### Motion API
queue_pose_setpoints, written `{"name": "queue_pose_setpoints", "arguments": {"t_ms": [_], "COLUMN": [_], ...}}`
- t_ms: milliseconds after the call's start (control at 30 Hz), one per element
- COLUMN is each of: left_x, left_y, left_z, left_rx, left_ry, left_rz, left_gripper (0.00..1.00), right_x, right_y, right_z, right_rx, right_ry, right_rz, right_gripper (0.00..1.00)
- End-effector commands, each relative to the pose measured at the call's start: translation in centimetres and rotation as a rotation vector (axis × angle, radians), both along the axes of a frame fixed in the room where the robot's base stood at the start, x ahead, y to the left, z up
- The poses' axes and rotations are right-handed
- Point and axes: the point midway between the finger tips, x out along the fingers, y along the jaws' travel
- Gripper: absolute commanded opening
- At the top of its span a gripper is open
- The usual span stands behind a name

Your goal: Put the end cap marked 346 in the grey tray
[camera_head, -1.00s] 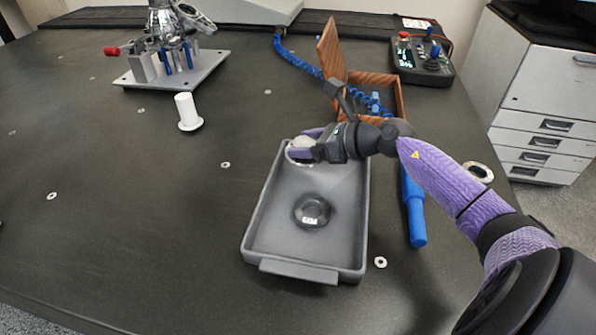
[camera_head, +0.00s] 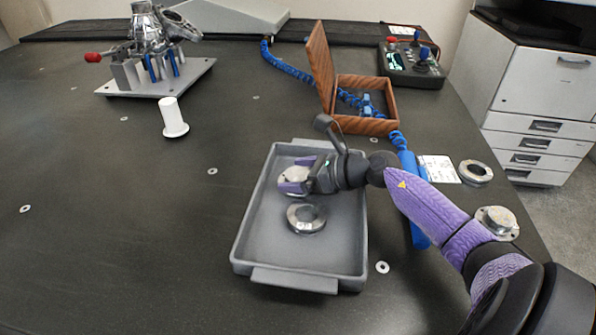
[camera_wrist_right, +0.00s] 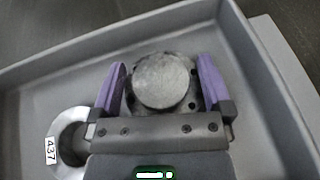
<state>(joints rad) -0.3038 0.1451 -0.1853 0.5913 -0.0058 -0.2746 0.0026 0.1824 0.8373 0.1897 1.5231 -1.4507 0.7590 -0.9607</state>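The grey tray (camera_head: 252,235) stands on the dark table in the middle of the head view. A round metal end cap (camera_head: 294,176) with a raised disc lies in its far part. It also shows in the right wrist view (camera_wrist_right: 160,82), and no number can be read on it. My right gripper (camera_head: 297,174) is over the tray with its two purple fingers on either side of this cap; in the wrist view (camera_wrist_right: 160,88) they stand open with small gaps to it. A metal ring-shaped part (camera_head: 291,220) marked 437 (camera_wrist_right: 52,150) lies beside it in the tray. My left gripper is out of view.
A ring part (camera_head: 476,172) and another end cap (camera_head: 497,222) lie right of the tray, by my right arm. A white card (camera_head: 440,169), a blue tool (camera_head: 419,238) and an open wooden box (camera_head: 380,126) are close. A white flanged peg (camera_head: 173,118) stands left.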

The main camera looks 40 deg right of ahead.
Motion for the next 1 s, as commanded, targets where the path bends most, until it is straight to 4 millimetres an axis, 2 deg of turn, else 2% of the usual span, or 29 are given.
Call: {"name": "queue_pose_setpoints", "arguments": {"t_ms": [100, 167, 500, 700, 1000], "left_x": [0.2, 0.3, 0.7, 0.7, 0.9], "left_y": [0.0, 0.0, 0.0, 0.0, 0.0], "left_z": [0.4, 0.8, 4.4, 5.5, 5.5], "left_rx": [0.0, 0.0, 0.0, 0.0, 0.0], "left_ry": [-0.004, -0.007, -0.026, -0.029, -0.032], "left_rz": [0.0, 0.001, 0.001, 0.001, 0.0], "left_gripper": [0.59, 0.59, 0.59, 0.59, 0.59], "right_x": [0.0, -0.7, -7.0, -9.5, -10.1], "right_y": [0.0, -0.3, -3.2, -4.4, -4.7], "right_z": [0.7, 0.9, 4.0, 4.9, 4.9], "right_rx": [0.0, 0.001, 0.002, 0.0, 0.0], "right_ry": [-0.002, 0.0, 0.0, 0.0, 0.0], "right_rz": [0.0, 0.0, -0.002, -0.001, 0.0], "right_gripper": [1.0, 1.0, 1.0, 1.0, 1.0]}}
